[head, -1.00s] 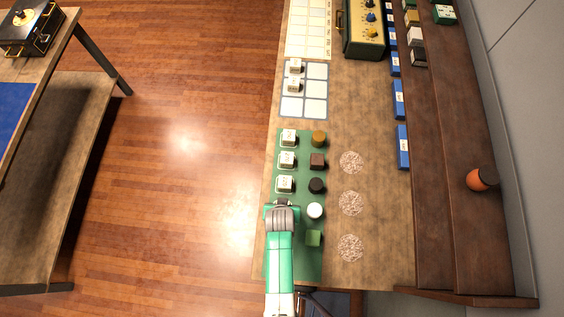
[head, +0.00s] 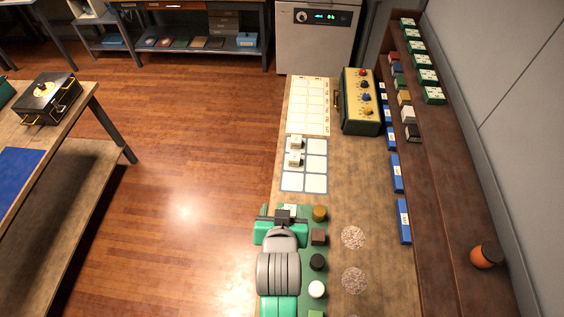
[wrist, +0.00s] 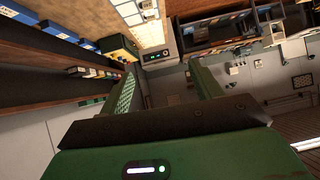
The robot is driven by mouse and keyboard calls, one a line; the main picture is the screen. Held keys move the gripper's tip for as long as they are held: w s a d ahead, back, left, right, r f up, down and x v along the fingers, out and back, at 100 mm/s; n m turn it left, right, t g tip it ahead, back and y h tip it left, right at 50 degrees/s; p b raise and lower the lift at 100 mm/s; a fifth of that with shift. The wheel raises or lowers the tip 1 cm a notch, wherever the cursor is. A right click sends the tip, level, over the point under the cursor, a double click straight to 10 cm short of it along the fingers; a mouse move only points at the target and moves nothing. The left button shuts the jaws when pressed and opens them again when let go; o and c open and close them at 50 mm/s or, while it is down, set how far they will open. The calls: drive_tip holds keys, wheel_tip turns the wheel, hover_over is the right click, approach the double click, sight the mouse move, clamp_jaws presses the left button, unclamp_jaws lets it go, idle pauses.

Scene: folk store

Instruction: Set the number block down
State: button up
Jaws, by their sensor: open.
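In the head view, two white number blocks (head: 295,142) (head: 294,160) stand in the left column of the blue-edged grid (head: 316,165). Another white block (head: 290,208) shows partly on the green mat (head: 304,214), at my gripper (head: 283,213). My gripper is over the mat's left column and hides the blocks there. In the wrist view, the green fingers of my gripper (wrist: 164,80) are wide apart with nothing between them. I cannot tell how high it is above the mat.
On the mat's right side are a brown cylinder (head: 319,213), a dark brown cube (head: 318,237), a black piece (head: 317,262) and a white piece (head: 317,289). Speckled discs (head: 353,237) lie to the right. A knobbed box (head: 360,103) stands beyond the grid. A dark shelf (head: 440,200) bounds the right.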

drive_tip(key=w+r+t, duration=0.3)
drive_tip(key=r+t, duration=0.2)
drive_tip(key=r, duration=1.7)
drive_tip(key=s+r+t, duration=0.3)
drive_tip(key=s+r, duration=0.1)
drive_tip(key=r, duration=0.6)
drive_tip(key=s+r+t, duration=0.3)
drive_tip(key=s+r, duration=0.2)
drive_tip(key=r, duration=0.5)
drive_tip(key=s+r+t, duration=0.3)
drive_tip(key=s+r, duration=0.1)
drive_tip(key=r, duration=0.6)
drive_tip(key=shift+s+r+n+y, duration=0.25)
drive_tip(key=shift+r+n+y, duration=0.05)
drive_tip(key=shift+n, duration=0.1)
drive_tip(key=shift+d, duration=0.1)
